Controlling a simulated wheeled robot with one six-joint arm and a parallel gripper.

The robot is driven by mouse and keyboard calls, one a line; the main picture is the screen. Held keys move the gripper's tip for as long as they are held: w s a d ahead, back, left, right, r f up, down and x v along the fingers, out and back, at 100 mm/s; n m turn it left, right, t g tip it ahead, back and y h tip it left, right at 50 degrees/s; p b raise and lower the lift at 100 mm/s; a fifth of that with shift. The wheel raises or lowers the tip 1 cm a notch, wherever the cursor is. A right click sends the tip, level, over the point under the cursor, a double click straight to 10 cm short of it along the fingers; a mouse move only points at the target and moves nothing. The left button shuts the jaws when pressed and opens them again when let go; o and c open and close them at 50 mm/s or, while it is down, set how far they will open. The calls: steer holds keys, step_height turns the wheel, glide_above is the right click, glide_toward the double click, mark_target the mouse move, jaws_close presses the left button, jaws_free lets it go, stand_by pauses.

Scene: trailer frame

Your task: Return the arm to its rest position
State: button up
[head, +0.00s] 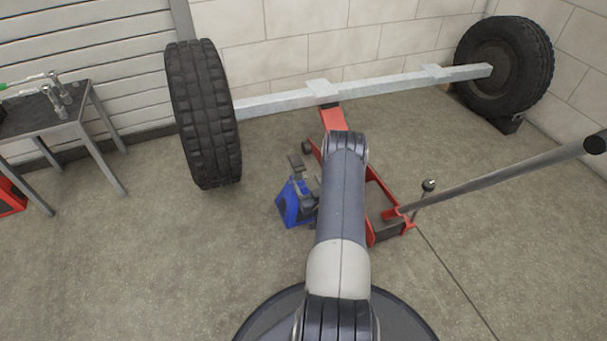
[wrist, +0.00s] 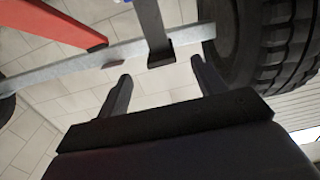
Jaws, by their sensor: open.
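My arm (head: 342,210) rises from my round dark base in the head view and bends at a dark joint near the red floor jack. My gripper (wrist: 161,84) shows in the wrist view with its two dark fingers apart and nothing between them. In the head view I cannot clearly make out its fingers; the arm hides part of that area. Beyond the fingers, the wrist view shows the pale axle beam (wrist: 85,62), a grey post (wrist: 153,25) with a dark end and a tyre (wrist: 270,45).
The axle beam (head: 390,88) joins a left tyre (head: 205,115) and a right tyre (head: 505,65). A red floor jack (head: 378,235) with a long grey handle (head: 500,182) stands beneath. A blue object (head: 293,204) is left of my arm.

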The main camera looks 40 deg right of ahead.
mark_target(297, 164)
steer(key=shift+s, duration=0.2)
steer(key=b+x, duration=0.3)
steer(key=x, duration=0.6)
steer(key=shift+w+f+b, duration=0.1)
steer(key=shift+w+b, duration=0.2)
steer(key=shift+b, duration=0.05)
steer(key=shift+w+d, duration=0.2)
steer(key=shift+w, duration=0.45)
steer(key=shift+r, duration=0.2)
